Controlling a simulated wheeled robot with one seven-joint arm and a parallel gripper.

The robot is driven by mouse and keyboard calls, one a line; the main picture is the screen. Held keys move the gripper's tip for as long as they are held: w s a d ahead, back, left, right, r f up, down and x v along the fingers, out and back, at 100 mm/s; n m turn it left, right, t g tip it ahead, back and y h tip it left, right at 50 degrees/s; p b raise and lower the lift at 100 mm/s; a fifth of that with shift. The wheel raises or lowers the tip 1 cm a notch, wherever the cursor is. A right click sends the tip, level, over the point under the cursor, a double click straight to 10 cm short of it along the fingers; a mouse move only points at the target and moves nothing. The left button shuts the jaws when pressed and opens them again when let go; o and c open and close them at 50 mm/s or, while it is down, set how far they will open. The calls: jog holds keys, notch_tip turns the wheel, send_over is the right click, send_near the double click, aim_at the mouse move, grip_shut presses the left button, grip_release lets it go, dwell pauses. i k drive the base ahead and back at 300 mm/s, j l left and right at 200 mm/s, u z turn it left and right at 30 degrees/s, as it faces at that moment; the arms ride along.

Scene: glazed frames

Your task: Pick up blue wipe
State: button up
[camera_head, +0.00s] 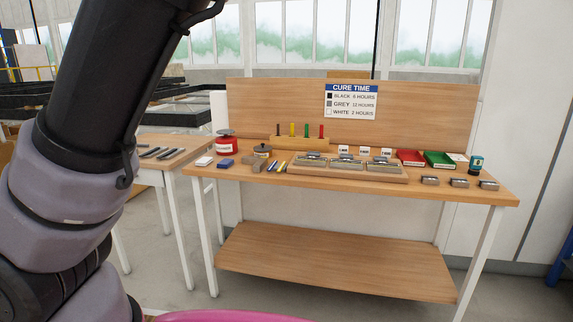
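A small flat blue piece (226,163), which looks like the blue wipe, lies near the left end of the wooden workbench (450,190). A similar white piece (204,161) lies just left of it, close to the bench's left edge. A red and white tin (226,146) stands right behind the blue piece. My arm fills the left of the view, well to the left of the bench and nearer the camera. My gripper is not in view, so its opening and anything in it are hidden.
A round tin (262,151), small blocks and coloured sticks (276,167) lie right of the blue piece. A wooden tray (345,171), a red bin (410,158) and a green bin (439,160) stand farther right. A side table (150,157) adjoins on the left. The lower shelf (335,262) is bare.

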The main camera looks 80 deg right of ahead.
aim_at(224, 164)
jog(key=z, duration=2.45)
